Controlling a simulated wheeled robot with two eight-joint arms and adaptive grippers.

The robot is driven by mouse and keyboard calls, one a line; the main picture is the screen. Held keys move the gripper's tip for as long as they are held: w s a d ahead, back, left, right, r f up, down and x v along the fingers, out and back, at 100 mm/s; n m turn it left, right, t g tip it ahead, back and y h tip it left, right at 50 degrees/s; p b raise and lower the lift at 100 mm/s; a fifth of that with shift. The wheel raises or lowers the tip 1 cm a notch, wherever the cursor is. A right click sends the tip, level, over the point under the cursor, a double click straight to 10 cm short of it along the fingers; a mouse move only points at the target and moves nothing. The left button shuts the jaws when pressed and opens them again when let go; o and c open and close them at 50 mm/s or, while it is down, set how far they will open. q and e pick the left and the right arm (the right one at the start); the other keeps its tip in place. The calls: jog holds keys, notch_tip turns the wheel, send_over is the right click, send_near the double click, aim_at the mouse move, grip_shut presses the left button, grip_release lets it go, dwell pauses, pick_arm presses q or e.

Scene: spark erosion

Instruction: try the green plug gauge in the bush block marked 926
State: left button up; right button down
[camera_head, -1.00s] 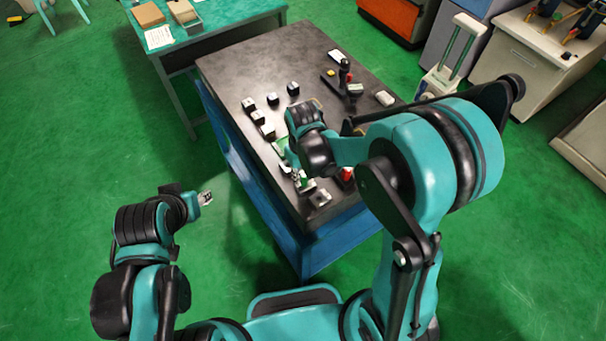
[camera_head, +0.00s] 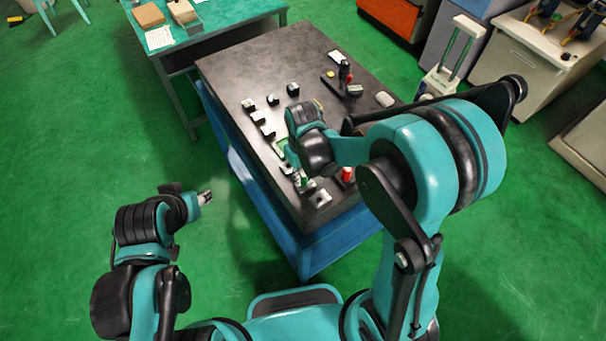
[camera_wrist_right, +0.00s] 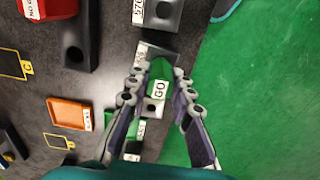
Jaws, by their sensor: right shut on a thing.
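My right gripper (camera_wrist_right: 157,92) is shut on the green plug gauge (camera_wrist_right: 159,72), whose label reads GO. In the right wrist view the gauge overlaps a grey bush block (camera_wrist_right: 150,50) with a label I cannot read clearly. I cannot tell whether the gauge tip is in a bore or above it. In the head view my right gripper (camera_head: 299,180) is over the table's near end, partly hidden by my arm. I cannot make out which block is marked 926. My left gripper (camera_head: 205,197) is off the table at left, its finger opening unclear.
A block labelled 570 (camera_wrist_right: 160,14), a red NO GO piece (camera_wrist_right: 48,8) and an orange tray (camera_wrist_right: 69,114) lie nearby. Several small blocks (camera_head: 258,117) stand along the dark table's left side (camera_head: 225,75). Green floor lies beyond the table edge.

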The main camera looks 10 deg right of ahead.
jog(key=shift+r+p, duration=1.45)
jog(key=shift+r, duration=0.75)
